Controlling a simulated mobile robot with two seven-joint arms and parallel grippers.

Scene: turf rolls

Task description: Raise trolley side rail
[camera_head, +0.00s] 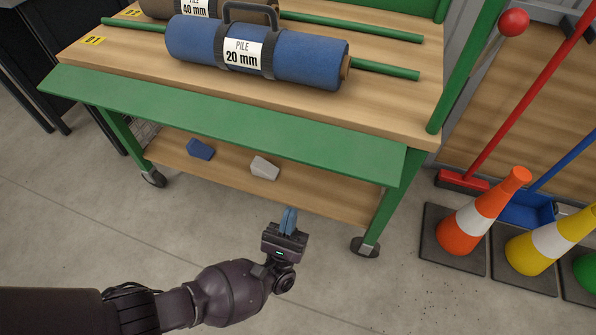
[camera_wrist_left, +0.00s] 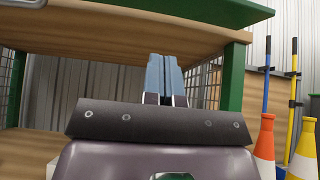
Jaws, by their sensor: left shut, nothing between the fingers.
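The trolley has a wooden top (camera_head: 395,112) on a green frame. The side rail, a long flat green panel (camera_head: 225,128), runs along its near edge and sticks outward, below the level of the top. It also shows from below in the wrist view (camera_wrist_left: 225,12). My left gripper (camera_head: 289,212) is shut and empty, its blue fingers pressed together. It appears in front of the lower shelf, below the rail and apart from it. The fingers (camera_wrist_left: 165,65) point up in the wrist view. My right gripper is not in view.
A blue turf roll (camera_head: 190,42) labelled 20 mm and a brown roll (camera_head: 155,8) lie on the top. The lower shelf (camera_head: 225,172) holds a blue block (camera_head: 200,149) and a grey block (camera_head: 265,167). Cones (camera_head: 462,235) and brooms stand right.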

